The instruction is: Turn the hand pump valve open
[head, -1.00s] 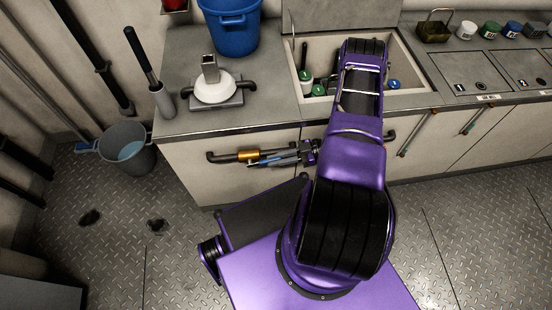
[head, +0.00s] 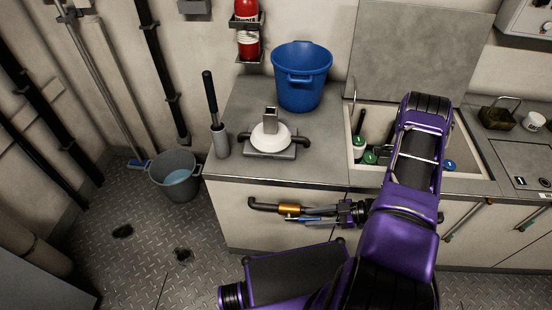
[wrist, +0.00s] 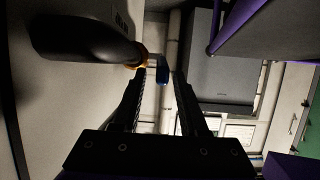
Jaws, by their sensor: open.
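The valve has a brass body (head: 289,209) on a dark pipe along the counter's front. Its blue handle (head: 303,220) sits just below the brass. My gripper (head: 318,213) is open and reaches in from the right, its fingers level with the handle. In the wrist view the blue handle (wrist: 163,75) shows between the tips of my open fingers (wrist: 163,78), and the brass collar (wrist: 143,57) is just left of them. I cannot tell whether the fingers touch the handle. A white domed fitting with a grey metal block (head: 270,135), likely the hand pump, stands on the counter above.
A blue bucket (head: 301,78) stands on the counter. A black-handled tool in a grey cylinder (head: 219,143) is at the counter's left end. A grey bucket (head: 177,176) is on the floor. An open basin (head: 470,178) holds several bottles. The dark pipe (wrist: 85,38) runs close to my gripper.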

